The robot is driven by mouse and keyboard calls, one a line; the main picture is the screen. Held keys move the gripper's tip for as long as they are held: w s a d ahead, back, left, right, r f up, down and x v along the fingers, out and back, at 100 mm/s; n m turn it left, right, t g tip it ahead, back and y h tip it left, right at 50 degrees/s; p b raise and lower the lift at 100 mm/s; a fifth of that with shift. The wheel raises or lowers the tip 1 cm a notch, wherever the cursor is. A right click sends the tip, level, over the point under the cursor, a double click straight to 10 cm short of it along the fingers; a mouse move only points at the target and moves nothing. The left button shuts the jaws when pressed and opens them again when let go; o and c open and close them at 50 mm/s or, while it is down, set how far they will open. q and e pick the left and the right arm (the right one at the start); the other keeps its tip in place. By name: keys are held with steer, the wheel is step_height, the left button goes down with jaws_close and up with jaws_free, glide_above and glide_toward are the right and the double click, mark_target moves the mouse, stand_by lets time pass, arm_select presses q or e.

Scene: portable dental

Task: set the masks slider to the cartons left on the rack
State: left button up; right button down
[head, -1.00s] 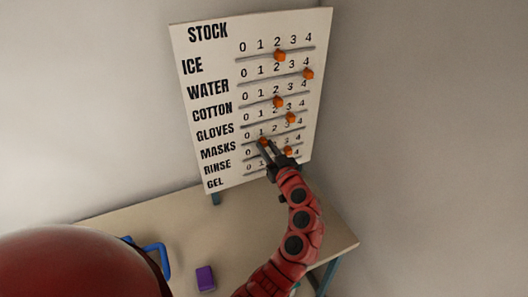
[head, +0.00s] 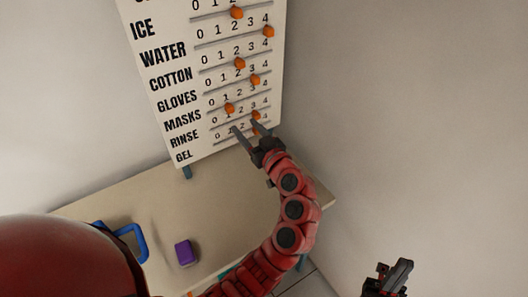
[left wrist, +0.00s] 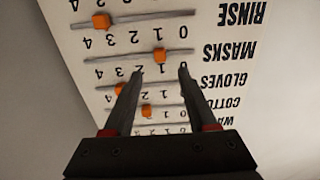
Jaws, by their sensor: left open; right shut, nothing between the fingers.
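The stock board (head: 160,100) stands on the table, with orange sliders on number tracks. The masks slider (head: 229,108) sits at about 1; it also shows in the left wrist view (left wrist: 160,55), where the board is upside down. My left gripper (head: 244,128) is open and empty, in front of the board's lower rows. In the left wrist view its fingertips (left wrist: 161,72) lie either side of the masks slider's line, with the slider just beyond them; contact cannot be told. My right gripper (head: 392,275) is shut and empty at lower right. I cannot see the rack or cartons.
The rinse slider (head: 255,115) is close to my left gripper's right finger, at about 3. The gloves slider (head: 254,80) is at about 3. A purple block (head: 185,252) and a blue handle-like thing (head: 132,238) are on the table (head: 150,205).

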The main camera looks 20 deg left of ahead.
arm_select(q)
steer(key=b+v, duration=0.2)
steer(key=v, duration=0.7)
steer(key=shift+s+d, duration=0.15)
